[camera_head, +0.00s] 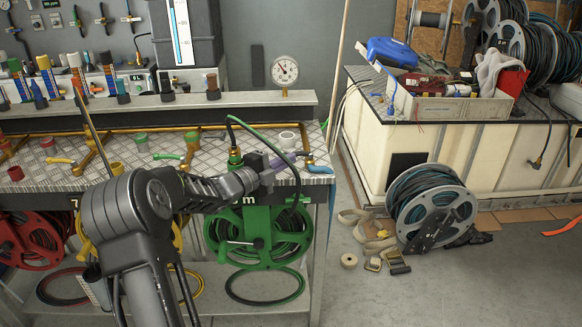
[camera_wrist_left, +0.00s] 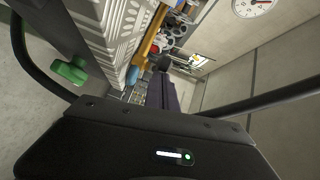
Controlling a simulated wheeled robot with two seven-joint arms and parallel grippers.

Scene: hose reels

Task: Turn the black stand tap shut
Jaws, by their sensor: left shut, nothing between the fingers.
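My left gripper (camera_head: 288,160) reaches over the right end of the metal bench, its purple fingers shut and empty. The fingers also show in the left wrist view (camera_wrist_left: 162,88). A blue-handled tap (camera_head: 318,168) lies just right of the fingertips at the bench edge; I cannot tell whether they touch. A green-handled tap (camera_head: 167,156) and a yellow-handled tap (camera_head: 60,161) are farther left. I cannot pick out a black-handled tap for certain; my arm hides part of the bench. My right gripper is not in view.
A green hose reel (camera_head: 258,238) hangs under the bench, with a red reel (camera_head: 32,240) to the left. A green hose arches over the bench near my gripper. A pressure gauge (camera_head: 285,71) stands behind. A loose reel (camera_head: 432,208) sits on the floor at right.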

